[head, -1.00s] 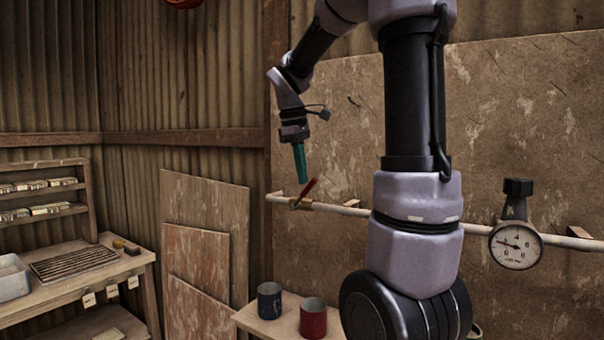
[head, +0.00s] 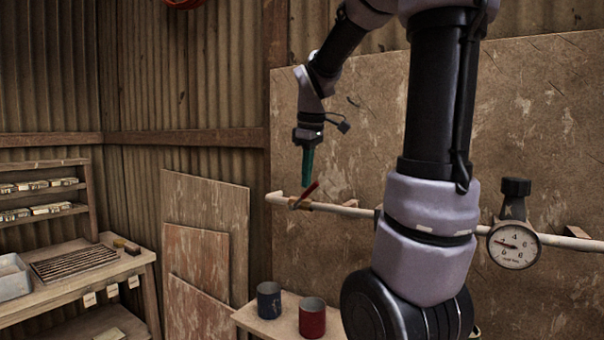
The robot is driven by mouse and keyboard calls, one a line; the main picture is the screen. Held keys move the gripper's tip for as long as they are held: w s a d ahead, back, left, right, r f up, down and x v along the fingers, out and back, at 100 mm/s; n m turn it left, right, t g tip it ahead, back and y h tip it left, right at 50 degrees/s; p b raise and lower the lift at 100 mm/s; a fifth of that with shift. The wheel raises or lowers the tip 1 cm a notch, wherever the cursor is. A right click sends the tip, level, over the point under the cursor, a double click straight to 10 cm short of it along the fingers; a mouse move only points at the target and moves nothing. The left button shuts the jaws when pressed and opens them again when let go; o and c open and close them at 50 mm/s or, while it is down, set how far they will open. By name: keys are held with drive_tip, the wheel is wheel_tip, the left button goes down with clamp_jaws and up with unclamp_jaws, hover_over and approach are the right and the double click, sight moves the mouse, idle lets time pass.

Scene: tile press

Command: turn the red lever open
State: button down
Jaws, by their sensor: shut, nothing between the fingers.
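The red lever (head: 310,190) sits on a brass valve (head: 301,204) on the pale pipe along the wall panel. The lever slants up to the right from the valve. My gripper (head: 307,183) points down with its green fingers shut and empty. Its tips are at the lever's upper part in the picture, just left of the lever's free end. I cannot tell whether they touch it or are in front of it.
A pressure gauge (head: 513,245) with a black knob hangs on the pipe (head: 350,211) at right. A workbench (head: 75,285) with shelves is at left.

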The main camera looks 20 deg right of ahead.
sight(316, 183)
drive_tip(key=shift+s+d+f, duration=0.15)
drive_tip(key=shift+f, duration=0.05)
drive_tip(key=shift+s+d+f+t+y, duration=0.45)
drive_tip(key=shift+s+t, duration=0.15)
drive_tip(key=shift+s, duration=0.1)
drive_tip(key=shift+s+d+f, duration=0.1)
drive_tip(key=shift+s+f, duration=0.15)
drive_tip(key=shift+f, duration=0.35)
drive_tip(key=shift+s+d+f, duration=0.3)
drive_tip(key=shift+s+f, duration=0.15)
drive_tip(key=shift+f, duration=0.35)
drive_tip(key=shift+s+d+f, duration=0.3)
drive_tip(key=shift+s+f, duration=0.15)
drive_tip(key=shift+f, duration=0.3)
drive_tip(key=shift+s+f, duration=0.1)
drive_tip(key=shift+f, duration=0.1)
